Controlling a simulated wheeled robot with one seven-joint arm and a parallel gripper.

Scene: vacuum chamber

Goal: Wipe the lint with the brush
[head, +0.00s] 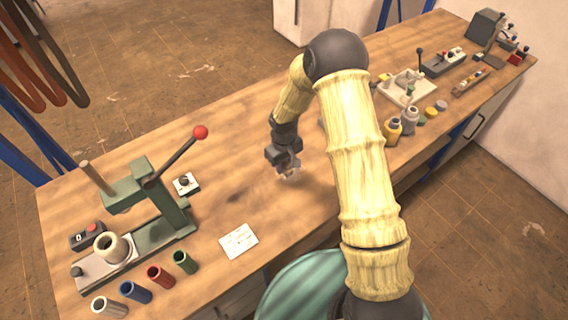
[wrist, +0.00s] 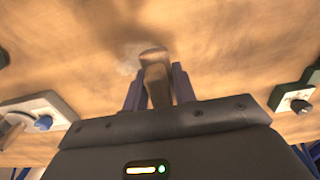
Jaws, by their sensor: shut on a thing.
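My gripper (head: 287,163) is low over the middle of the wooden workbench (head: 225,140). In the wrist view its two fingers are shut on a tan brush (wrist: 154,75), which sticks out forward between them. The brush's end is at or close to the bench top; I cannot tell if it touches. A faint pale patch (wrist: 125,69), which may be the lint, lies on the wood just left of the brush end in the wrist view. In the head view the gripper and brush are small, and I cannot make out the lint clearly.
A green lever press (head: 150,205) stands at the left, with several coloured cylinders in front. A white card (head: 239,241) lies near the front edge. A small white switch box (head: 186,184) sits left of my gripper. Bottles (head: 393,130) and devices fill the right end. Bench around my gripper is clear.

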